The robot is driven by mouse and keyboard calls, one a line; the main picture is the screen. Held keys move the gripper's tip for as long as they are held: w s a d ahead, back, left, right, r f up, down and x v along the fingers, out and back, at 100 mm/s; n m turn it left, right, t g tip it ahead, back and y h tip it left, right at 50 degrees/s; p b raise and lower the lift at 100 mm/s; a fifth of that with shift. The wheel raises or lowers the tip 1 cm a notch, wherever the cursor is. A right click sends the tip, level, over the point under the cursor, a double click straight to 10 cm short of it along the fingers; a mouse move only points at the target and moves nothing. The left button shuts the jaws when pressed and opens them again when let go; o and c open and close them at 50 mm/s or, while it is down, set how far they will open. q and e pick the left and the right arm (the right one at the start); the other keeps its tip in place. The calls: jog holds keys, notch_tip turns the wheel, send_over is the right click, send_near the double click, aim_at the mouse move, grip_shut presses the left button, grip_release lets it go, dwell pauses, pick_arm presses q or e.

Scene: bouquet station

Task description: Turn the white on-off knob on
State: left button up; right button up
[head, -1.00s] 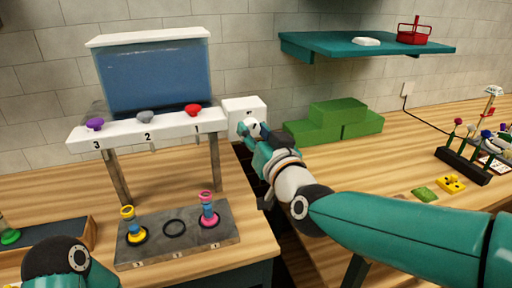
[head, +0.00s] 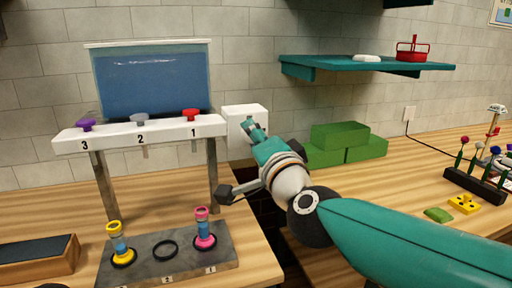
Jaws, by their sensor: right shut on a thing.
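The white box (head: 234,143) stands at the right end of the white shelf with the tank. My right gripper (head: 249,124) reaches up to the front face of this box, with its fingertips close together. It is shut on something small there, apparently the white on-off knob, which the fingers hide. I cannot read the knob's position. My left gripper is out of view.
Beside the box, a tank of blue liquid (head: 152,82) stands above purple, grey and red taps. A grey slab (head: 188,264) with two colourful vessels lies below. Green blocks (head: 322,157) sit on the right-hand table. A gap separates the tables.

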jog(key=shift+f+m+b, duration=0.15)
jog(key=shift+m+b, duration=0.35)
jog(key=shift+m, duration=1)
jog(key=o, duration=1.1)
jog(key=shift+w+d, duration=0.1)
jog(key=shift+d, duration=0.05)
jog(key=shift+o, duration=0.2)
